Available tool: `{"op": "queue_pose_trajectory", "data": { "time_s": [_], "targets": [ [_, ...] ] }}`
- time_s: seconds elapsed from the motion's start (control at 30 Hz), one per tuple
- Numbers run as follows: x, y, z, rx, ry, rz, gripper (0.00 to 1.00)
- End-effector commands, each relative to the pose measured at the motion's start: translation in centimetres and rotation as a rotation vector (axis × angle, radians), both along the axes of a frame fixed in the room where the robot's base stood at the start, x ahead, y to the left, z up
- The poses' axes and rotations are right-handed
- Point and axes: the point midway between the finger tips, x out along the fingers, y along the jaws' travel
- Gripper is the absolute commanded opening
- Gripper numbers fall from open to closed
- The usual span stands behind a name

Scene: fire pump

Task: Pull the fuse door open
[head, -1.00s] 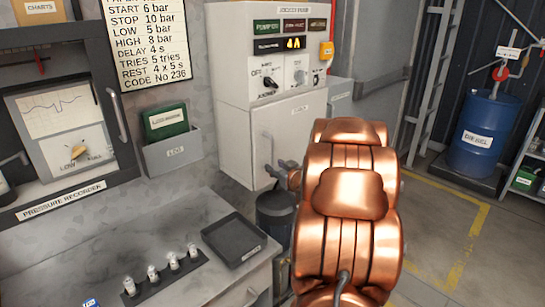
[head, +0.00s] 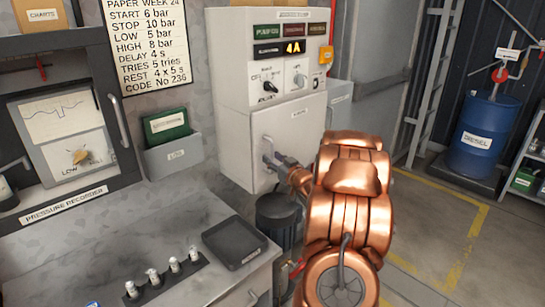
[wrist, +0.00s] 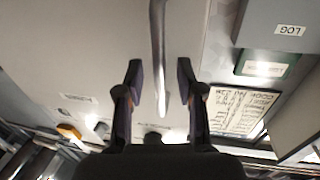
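The fuse door (head: 312,140) is the pale lower front of the white control cabinet and looks closed, with a small label near its top. Its upright grey bar handle (head: 268,150) is on the left side. My gripper (head: 283,162) is at the handle, partly hidden by my copper arm. In the wrist view, the handle (wrist: 158,50) runs between the two spread dark fingers of my gripper (wrist: 160,72), with a visible gap on both sides. The door surface (wrist: 95,45) lies behind it.
A grey bench with a black tray (head: 235,242) and several small fuses stands at the lower left. A dark cylinder (head: 279,215) stands below the door. Open floor lies to the right.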

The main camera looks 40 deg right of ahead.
Motion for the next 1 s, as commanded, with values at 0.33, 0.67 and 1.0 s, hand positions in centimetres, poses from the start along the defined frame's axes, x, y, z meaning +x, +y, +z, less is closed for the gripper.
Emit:
{"op": "queue_pose_trajectory", "data": {
  "time_s": [0.33, 0.67, 1.0],
  "targets": [
    [0.91, -0.18, 0.01, 0.000, 0.000, 0.000, 0.37],
    [0.88, -0.22, 0.00, 0.000, 0.000, -0.001, 0.14],
    [0.87, -0.22, -0.01, 0.000, 0.000, -0.001, 0.00]
  ]
}}
